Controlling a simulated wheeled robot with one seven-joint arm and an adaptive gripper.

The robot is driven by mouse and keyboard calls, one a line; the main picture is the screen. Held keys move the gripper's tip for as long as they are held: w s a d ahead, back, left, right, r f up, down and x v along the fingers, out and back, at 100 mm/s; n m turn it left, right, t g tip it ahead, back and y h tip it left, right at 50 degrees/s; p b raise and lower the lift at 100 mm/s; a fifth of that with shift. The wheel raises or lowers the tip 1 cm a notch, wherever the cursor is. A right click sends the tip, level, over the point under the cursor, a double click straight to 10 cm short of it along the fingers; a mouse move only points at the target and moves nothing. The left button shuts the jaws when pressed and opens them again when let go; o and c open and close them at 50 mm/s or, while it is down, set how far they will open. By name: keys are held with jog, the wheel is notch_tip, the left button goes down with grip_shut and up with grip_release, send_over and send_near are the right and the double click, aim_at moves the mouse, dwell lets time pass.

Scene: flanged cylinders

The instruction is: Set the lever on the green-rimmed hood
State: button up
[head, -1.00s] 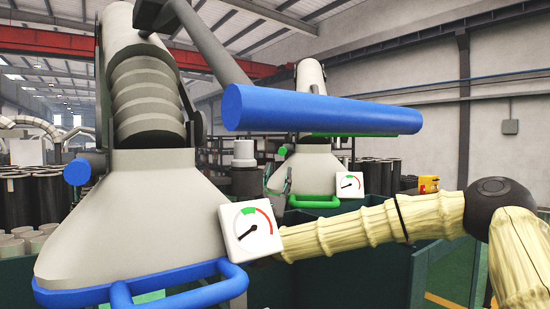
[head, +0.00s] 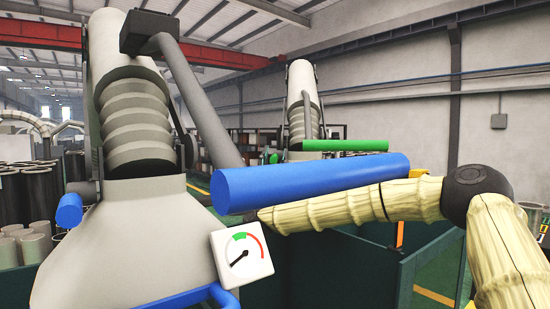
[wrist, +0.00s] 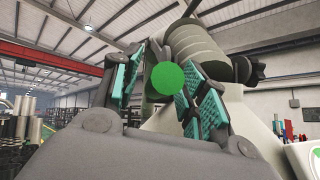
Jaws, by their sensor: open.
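The green-rimmed hood's lever is a green bar (head: 345,146) in front of its ribbed grey duct (head: 303,95) in the head view. In the wrist view the lever's round green end (wrist: 167,78) faces me, and the pale hood (wrist: 252,122) is behind it at right. My gripper (wrist: 165,90) is open, its teal-padded fingers on either side of that end. I cannot tell whether they touch it. In the head view the near blue bar hides most of my gripper; the hood's lower part and gauge are hidden there too.
A nearer hood (head: 125,235) with a gauge (head: 242,253) fills the left. Dark green panels (head: 330,270) stand below. Dark cylinders (head: 40,195) are at far left.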

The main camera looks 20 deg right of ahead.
jog(key=shift+c, duration=0.3)
grip_shut()
